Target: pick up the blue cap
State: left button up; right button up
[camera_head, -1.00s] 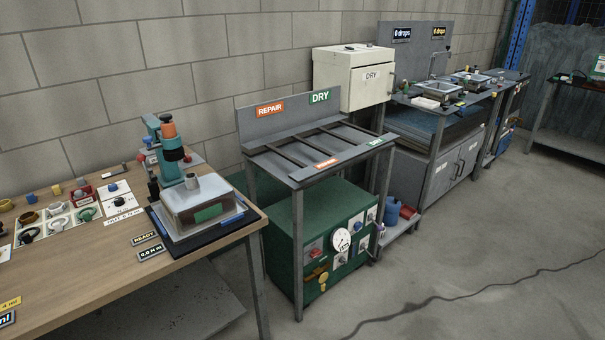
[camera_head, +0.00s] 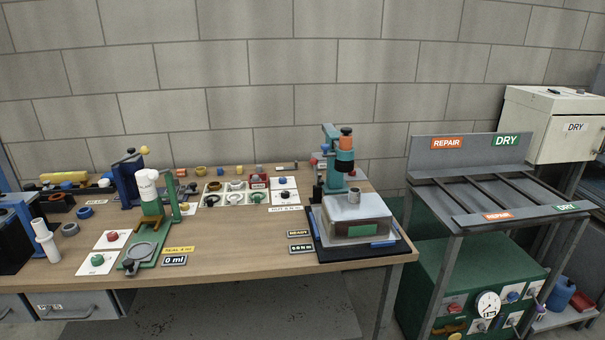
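Several small blue things on the wooden workbench could be the blue cap, and I cannot tell which is meant. A small blue knob-like piece (camera_head: 283,181) sits on a white card near the middle back. All are too small to make out clearly. Neither of my grippers is in view.
The wooden workbench (camera_head: 225,258) has a clear front strip. A teal press (camera_head: 338,165) stands behind a clear box (camera_head: 355,215) at its right. A green stand (camera_head: 160,225) with a white top is at left. A grey REPAIR/DRY rack (camera_head: 470,142) stands further right.

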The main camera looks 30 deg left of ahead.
aim_at(67, 184)
jog(key=u, duration=2.4)
